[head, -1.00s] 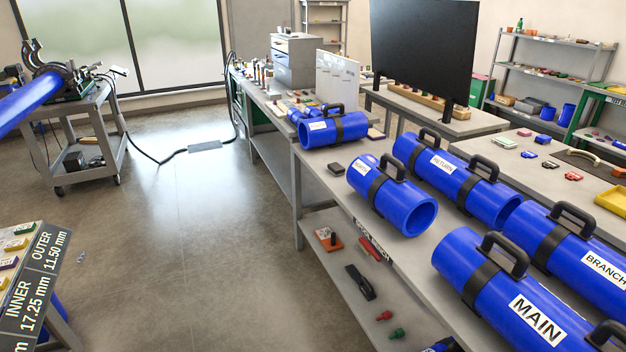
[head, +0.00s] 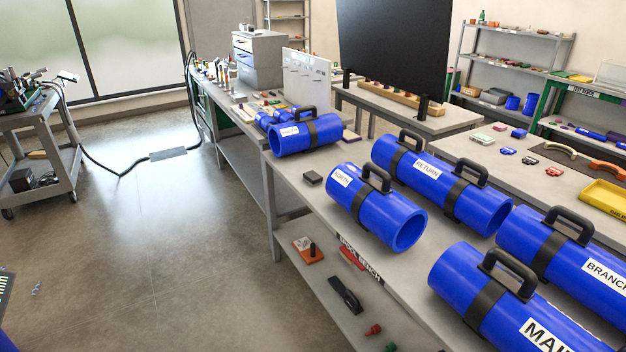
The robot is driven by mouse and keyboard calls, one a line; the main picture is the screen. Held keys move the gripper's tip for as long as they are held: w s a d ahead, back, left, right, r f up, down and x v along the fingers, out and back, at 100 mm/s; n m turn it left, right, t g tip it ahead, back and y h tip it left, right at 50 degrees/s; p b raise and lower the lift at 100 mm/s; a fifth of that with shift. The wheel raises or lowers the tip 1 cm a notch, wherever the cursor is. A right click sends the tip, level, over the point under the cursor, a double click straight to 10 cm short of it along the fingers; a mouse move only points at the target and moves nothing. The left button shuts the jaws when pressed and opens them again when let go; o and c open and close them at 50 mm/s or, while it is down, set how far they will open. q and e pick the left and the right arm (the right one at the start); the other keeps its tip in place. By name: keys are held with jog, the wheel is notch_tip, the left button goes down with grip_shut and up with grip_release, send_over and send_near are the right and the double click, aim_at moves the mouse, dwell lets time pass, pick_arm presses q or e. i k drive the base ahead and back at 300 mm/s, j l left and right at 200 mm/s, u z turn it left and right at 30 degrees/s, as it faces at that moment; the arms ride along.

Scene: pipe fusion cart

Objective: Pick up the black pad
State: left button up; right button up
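A small dark grey or black block (head: 312,178), which looks like the black pad, lies flat on the spool bench near its left edge. It sits left of the blue pipe labelled NORTH (head: 378,205) and in front of another blue pipe with a handle (head: 305,135). It appears apart from both pipes. Neither of my grippers is in the head view.
Blue pipes labelled RETURN (head: 440,180), BRANCH (head: 570,255) and MAIN (head: 495,300) crowd the bench's right side. The lower shelf holds a long black tool (head: 346,296) and small coloured items.

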aim_at(313, 179)
jog(key=i+j+z, duration=0.3)
jog(key=i, duration=0.15)
jog(key=i+j+z, duration=0.25)
jog(key=i, duration=0.15)
